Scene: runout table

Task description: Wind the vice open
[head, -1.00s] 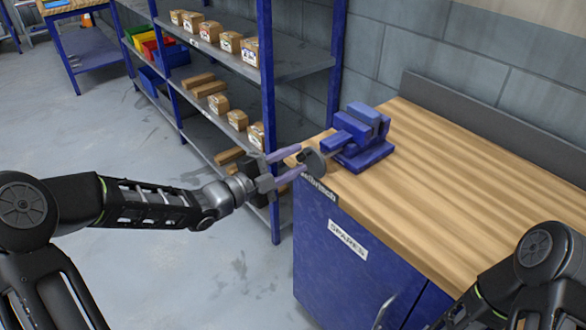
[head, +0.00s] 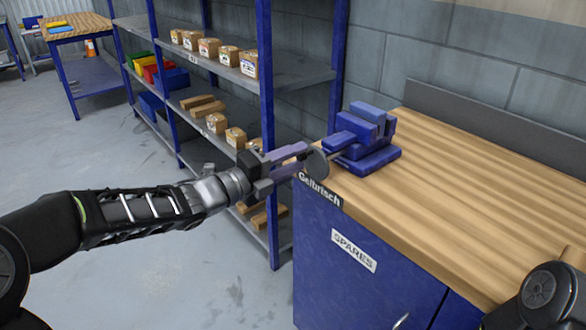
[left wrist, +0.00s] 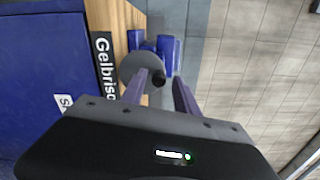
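The blue vice (head: 362,140) stands on the near left corner of the wooden bench top (head: 470,190). Its grey round handwheel (head: 317,163) faces left, at the end of a thin shaft, beyond the bench edge. In the left wrist view the handwheel (left wrist: 130,66) carries a dark knob (left wrist: 158,80). My left gripper (head: 303,160) is at the handwheel with its fingers apart. In the left wrist view the knob appears between the fingertips, nearer the left finger, which overlaps the wheel. I cannot tell whether they touch. My right gripper is out of view.
The blue cabinet (head: 330,260) under the bench carries a "SPARES" label. A blue-framed shelf rack (head: 265,90) with several small boxes stands behind my left gripper. A grey block wall (head: 440,50) closes the back. The bench top right of the vice is clear.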

